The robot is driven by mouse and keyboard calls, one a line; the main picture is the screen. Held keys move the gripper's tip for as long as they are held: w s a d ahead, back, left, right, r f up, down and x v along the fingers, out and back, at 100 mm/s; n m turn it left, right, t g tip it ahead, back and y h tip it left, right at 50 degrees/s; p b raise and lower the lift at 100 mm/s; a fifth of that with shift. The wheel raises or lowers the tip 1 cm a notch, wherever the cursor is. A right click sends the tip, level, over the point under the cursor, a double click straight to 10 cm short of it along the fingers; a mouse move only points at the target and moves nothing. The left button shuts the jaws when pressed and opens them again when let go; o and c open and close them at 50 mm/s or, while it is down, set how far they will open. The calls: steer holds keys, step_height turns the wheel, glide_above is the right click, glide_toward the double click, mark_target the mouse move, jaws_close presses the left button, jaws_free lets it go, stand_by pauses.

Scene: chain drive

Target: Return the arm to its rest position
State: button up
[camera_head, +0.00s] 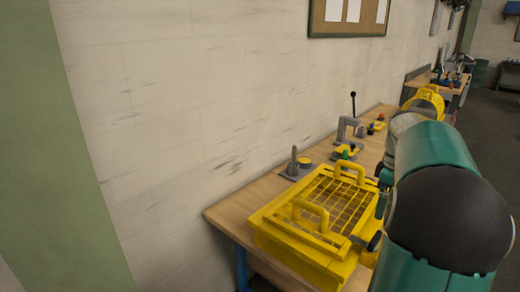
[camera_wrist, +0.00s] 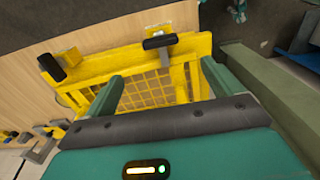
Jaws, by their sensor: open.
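My gripper is open, with two green fingers spread apart in the wrist view (camera_wrist: 160,72). Nothing shows between the fingers except the yellow mesh guard behind them. In the head view my green and black arm fills the right side, and the gripper is largely hidden beside the guard. The yellow guard (camera_head: 262,228) sits on the wooden workbench (camera_head: 222,212), with two arched handles on top. I cannot tell from these views whether a finger touches the guard.
Behind the guard are a grey fixture with an upright post (camera_head: 294,164), a black-handled lever press (camera_head: 352,118) and small coloured parts (camera_head: 376,125). A pale wall (camera_head: 170,110) runs along the bench's far side. A second bench (camera_head: 440,80) stands farther off. Open floor (camera_head: 497,125) shows at right.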

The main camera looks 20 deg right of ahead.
steer(key=w+a+r+m+t+h, duration=0.1)
steer(key=a+r, duration=0.1)
steer(key=a, duration=1)
steer(key=w+a+r+m+t, duration=0.1)
steer(key=a+r, duration=0.1)
steer(key=a, duration=1)
steer(key=s+a+f+m+t, duration=0.1)
steer(key=s+a, duration=0.3)
steer(key=a, duration=0.4)
steer(key=s+a+f+m+t+y, duration=0.1)
steer(key=s+a+f, duration=0.3)
steer(key=a, duration=0.5)
steer(key=shift+s+a+f+m+t, duration=0.15)
steer(key=shift+s+m+t, duration=0.25)
steer(key=shift+s+t, duration=0.4)
